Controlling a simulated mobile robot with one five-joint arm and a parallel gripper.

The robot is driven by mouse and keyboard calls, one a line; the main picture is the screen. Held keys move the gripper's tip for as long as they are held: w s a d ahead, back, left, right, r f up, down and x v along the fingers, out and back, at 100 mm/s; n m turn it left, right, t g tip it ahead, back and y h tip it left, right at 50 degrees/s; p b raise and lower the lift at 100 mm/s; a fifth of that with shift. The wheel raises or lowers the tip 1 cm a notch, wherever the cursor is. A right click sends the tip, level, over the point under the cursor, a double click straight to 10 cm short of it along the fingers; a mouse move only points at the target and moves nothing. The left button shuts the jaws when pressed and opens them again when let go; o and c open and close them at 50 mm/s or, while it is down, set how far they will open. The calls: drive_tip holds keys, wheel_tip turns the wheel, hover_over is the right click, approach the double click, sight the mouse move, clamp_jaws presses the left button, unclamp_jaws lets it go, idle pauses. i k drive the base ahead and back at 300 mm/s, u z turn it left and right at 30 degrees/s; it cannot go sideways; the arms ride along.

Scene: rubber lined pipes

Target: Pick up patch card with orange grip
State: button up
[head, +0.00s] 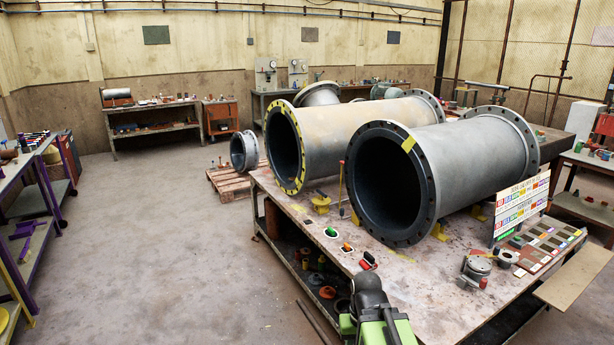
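A small card with an orange grip (346,247) lies flat on the worktable (420,285), near its left edge in front of the pipes. A similar piece with a green grip (331,232) lies just behind it to the left. A piece with a red grip (368,261) lies in front of it to the right. My green and grey arm shows at the bottom middle, in front of the table's near edge and apart from the orange grip. I cannot make out any gripper fingers.
Two large lined pipes, one with a yellow-marked flange (285,180) and one with a dark flange (385,235), lie on the table behind the cards. A thin upright rod (341,190) stands nearby. A sign board (521,205) and valve (476,268) are at right. Floor at left is clear.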

sight(347, 248)
drive_tip(key=u, duration=0.25)
drive_tip(key=i, duration=2.15)
drive_tip(key=u, duration=0.5)
drive_tip(key=i, duration=0.6)
drive_tip(key=u, duration=0.15)
